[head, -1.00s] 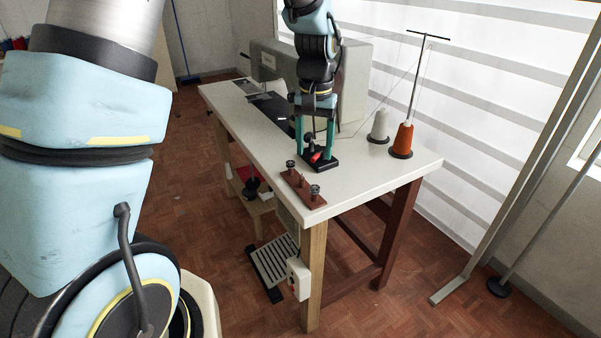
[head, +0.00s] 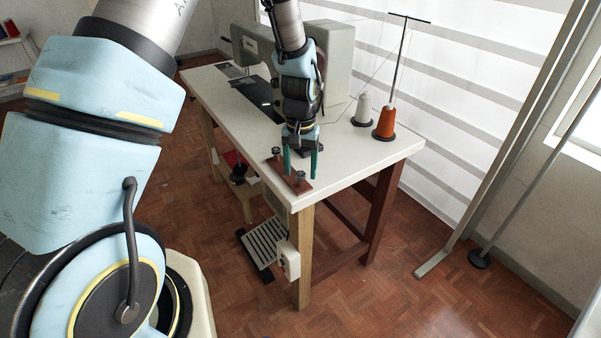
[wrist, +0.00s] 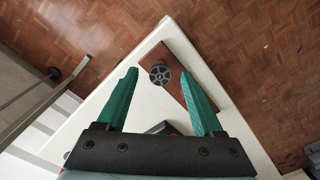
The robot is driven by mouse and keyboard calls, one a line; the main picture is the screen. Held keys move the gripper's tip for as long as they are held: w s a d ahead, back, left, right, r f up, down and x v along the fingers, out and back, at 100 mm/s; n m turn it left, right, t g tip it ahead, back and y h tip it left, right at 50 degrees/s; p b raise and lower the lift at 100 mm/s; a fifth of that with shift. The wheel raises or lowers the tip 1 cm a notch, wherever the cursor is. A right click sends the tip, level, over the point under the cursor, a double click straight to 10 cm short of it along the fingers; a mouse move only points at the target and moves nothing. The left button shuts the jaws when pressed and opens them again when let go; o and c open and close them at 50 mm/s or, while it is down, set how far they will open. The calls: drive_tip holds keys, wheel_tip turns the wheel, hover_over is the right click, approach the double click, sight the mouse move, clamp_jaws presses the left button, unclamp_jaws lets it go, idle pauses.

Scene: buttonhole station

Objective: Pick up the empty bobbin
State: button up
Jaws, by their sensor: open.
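A brown wooden block (head: 287,183) lies near the table's front corner with two dark bobbins on it. The far bobbin (head: 277,153) is at its back left end, and the near bobbin (head: 299,178) is towards its front right end. My gripper (head: 300,176) points down over the block, its green fingers open on either side of the near bobbin. In the wrist view a spoked grey bobbin (wrist: 160,74) shows between the open fingertips, apart from both. I cannot tell from the frames whether it is empty. The right finger hides part of the block (wrist: 185,60).
The white table (head: 345,165) holds a sewing machine (head: 335,65) behind my arm. A white thread cone (head: 363,108) and an orange cone (head: 385,122) stand at the back right. A dark base with red on it (wrist: 160,128) is partly hidden by my gripper in the wrist view.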

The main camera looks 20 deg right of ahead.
clamp_jaws()
idle(0.6)
